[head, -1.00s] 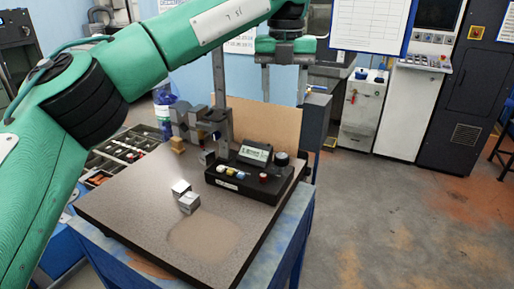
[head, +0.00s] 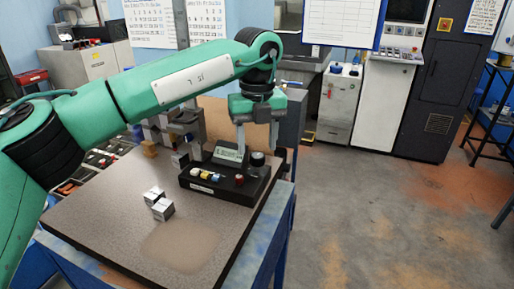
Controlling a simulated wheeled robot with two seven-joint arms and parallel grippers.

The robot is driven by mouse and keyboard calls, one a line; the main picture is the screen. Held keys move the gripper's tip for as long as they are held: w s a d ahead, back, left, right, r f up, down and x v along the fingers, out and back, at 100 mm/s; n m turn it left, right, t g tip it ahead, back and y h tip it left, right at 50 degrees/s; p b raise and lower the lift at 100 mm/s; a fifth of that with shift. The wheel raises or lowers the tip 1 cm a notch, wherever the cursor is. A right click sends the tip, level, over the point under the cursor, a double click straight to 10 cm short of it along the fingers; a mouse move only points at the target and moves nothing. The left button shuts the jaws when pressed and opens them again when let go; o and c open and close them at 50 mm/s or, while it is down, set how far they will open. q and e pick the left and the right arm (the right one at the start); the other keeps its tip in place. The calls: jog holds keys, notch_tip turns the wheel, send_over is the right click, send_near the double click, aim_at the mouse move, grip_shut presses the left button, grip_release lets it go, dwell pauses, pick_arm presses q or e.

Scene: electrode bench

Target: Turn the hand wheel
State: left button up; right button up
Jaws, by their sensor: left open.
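The hand wheel looks to be the round black knob (head: 257,159) on the right end of a black control box (head: 222,186) on the bench. The box also has a small lit display (head: 228,153) and a row of coloured buttons. My left gripper (head: 257,146) is open, its fingers pointing down. In the picture its fingertips lie to either side of the knob's top. I cannot tell whether they touch it. My right gripper is out of view.
Two small metal blocks (head: 160,208) sit on the granite-like plate (head: 110,222) left of the box. A metal fixture (head: 184,125) stands behind it. The plate's front is clear. A grey cabinet (head: 338,106) stands beyond, with open floor to the right.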

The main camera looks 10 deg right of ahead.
aim_at(257, 163)
pick_arm(q)
notch_tip(257, 163, down, 2)
jog(key=shift+f, duration=0.4)
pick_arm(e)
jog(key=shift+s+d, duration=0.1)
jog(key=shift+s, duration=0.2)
pick_arm(q)
jog(key=c, duration=1)
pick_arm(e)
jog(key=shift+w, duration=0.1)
pick_arm(q)
jog(key=shift+m, duration=0.3)
